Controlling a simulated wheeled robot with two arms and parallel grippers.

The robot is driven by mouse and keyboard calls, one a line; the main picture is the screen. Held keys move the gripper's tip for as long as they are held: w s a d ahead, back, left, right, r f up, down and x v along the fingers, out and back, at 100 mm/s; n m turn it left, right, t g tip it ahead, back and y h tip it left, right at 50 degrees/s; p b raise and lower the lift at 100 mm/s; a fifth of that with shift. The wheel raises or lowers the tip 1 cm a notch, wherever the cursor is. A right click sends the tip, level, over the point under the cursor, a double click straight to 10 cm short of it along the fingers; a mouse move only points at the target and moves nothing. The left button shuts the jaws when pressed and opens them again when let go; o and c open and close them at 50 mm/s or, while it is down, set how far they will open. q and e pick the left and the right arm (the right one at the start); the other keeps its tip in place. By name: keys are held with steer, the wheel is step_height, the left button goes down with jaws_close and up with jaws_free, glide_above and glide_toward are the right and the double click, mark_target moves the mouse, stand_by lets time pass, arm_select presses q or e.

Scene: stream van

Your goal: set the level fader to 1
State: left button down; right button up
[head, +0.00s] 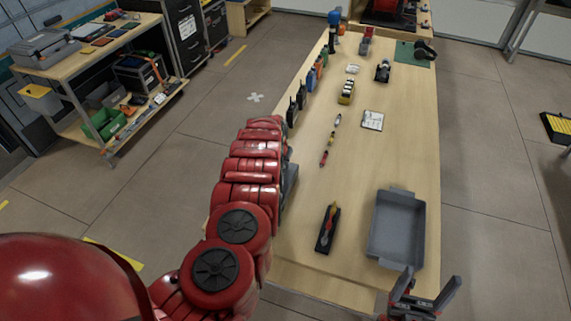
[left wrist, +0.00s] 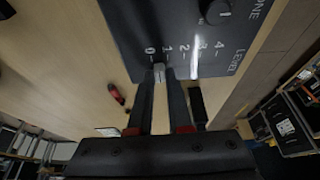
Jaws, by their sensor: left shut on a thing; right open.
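The dark level panel (left wrist: 130,25) shows in the left wrist view, with a LEVEL label and a printed scale from 0 to 4. The pale fader cap (left wrist: 159,69) sits at the low end of the scale, between the 0 and 1 marks as seen here. My left gripper (left wrist: 162,76) is shut on the cap, one finger on each side. In the head view my red left arm hides this gripper and most of the panel; only a grey edge (head: 291,184) shows. My right gripper (head: 424,293) is open and empty near the table's front right corner.
A round knob (left wrist: 217,11) is on the same panel. On the table (head: 350,190) stand a grey tray (head: 397,232), a black holder with a coloured tool (head: 328,229), a white card (head: 372,120) and several handheld radios (head: 300,95). The table's middle is mostly clear.

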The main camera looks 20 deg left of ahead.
arm_select(q)
steer(key=shift+a+f, duration=0.2)
steer(key=shift+a, duration=0.35)
steer(key=shift+r, duration=0.1)
steer(key=c, duration=0.8)
jaws_free()
steer(key=shift+c, duration=0.2)
steer(key=shift+r, duration=0.15)
